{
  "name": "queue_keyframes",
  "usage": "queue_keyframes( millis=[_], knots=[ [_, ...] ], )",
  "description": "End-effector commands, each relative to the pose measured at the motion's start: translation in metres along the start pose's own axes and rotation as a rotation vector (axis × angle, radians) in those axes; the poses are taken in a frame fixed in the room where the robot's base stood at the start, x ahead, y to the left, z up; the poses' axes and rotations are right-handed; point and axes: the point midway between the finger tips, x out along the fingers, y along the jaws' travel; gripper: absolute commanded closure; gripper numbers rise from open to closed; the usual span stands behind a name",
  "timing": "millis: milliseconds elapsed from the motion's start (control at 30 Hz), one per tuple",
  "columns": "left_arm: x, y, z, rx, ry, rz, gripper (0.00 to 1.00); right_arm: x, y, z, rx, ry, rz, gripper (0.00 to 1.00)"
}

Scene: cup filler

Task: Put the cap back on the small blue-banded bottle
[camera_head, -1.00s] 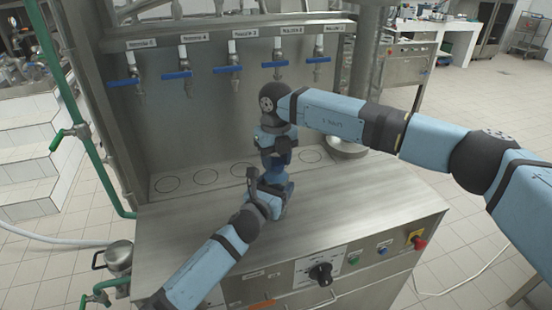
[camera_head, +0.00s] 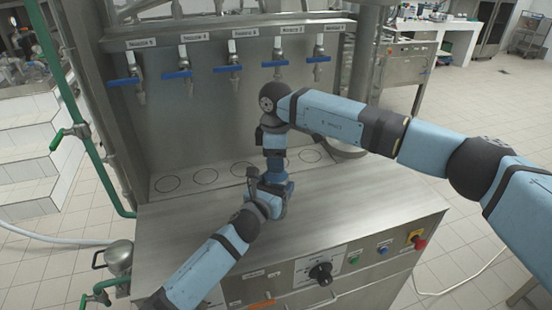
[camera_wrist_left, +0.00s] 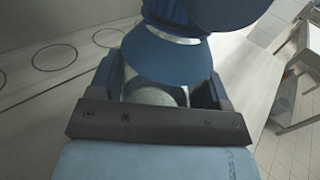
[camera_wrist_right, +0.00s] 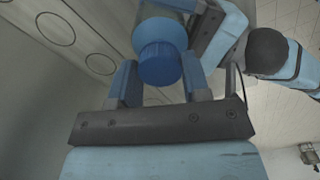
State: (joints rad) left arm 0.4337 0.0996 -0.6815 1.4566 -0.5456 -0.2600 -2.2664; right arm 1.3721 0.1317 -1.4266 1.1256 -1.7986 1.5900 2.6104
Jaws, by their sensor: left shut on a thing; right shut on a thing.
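The small bottle (camera_wrist_right: 160,33) is between my left gripper's fingers, and its blue part (camera_wrist_left: 160,60) fills the middle of the left wrist view. My left gripper (camera_head: 268,188) is shut on it above the bench top. The blue cap (camera_wrist_right: 160,66) lies between the fingers of my right gripper (camera_wrist_right: 160,80), which is shut on it. In the right wrist view the cap is in line with the bottle and overlaps it; I cannot tell how far it is seated. My right gripper points down directly above the left one. In the head view the grippers largely hide bottle and cap.
The steel bench top (camera_head: 340,207) is clear around the grippers. Several ring marks (camera_head: 167,184) line its back edge. Several taps with blue handles (camera_head: 228,69) hang from the back panel. A control panel with a black knob (camera_head: 320,272) is on the front.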

Motion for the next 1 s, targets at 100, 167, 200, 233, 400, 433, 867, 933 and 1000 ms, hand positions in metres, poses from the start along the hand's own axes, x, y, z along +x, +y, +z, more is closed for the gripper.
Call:
queue_keyframes(
  millis=[100,167,200,233,400,433,867,933,1000],
  knots=[
    [0.000,0.000,-0.001,0.000,0.001,0.000,0.95,0.000,-0.001,-0.003,0.156,0.003,0.001,0.78],
    [0.000,0.000,-0.001,0.000,0.001,0.000,0.95,-0.001,-0.003,-0.008,0.223,0.009,0.001,0.78],
    [0.000,0.000,-0.001,0.000,0.001,0.000,0.95,-0.001,-0.004,-0.011,0.254,0.010,0.004,0.78],
    [0.000,-0.001,-0.001,0.000,0.001,-0.001,0.95,-0.002,-0.004,-0.012,0.276,0.012,0.006,0.78],
    [0.000,-0.002,-0.001,0.000,0.003,-0.002,0.95,-0.004,-0.004,-0.013,0.396,0.016,0.005,0.78],
    [0.000,-0.002,-0.001,0.000,0.003,-0.001,0.95,-0.003,-0.004,-0.011,0.416,0.015,0.004,0.78],
    [0.000,0.003,-0.002,-0.001,0.005,0.005,0.95,-0.001,-0.001,-0.001,0.503,0.001,-0.001,0.79],
    [0.000,0.003,-0.002,-0.001,0.006,0.006,0.95,-0.001,-0.001,-0.001,0.503,0.000,-0.002,0.53],
    [0.000,0.003,-0.002,-0.001,0.005,0.006,0.95,-0.001,-0.001,-0.001,0.503,0.000,-0.001,0.37]
  ],
)
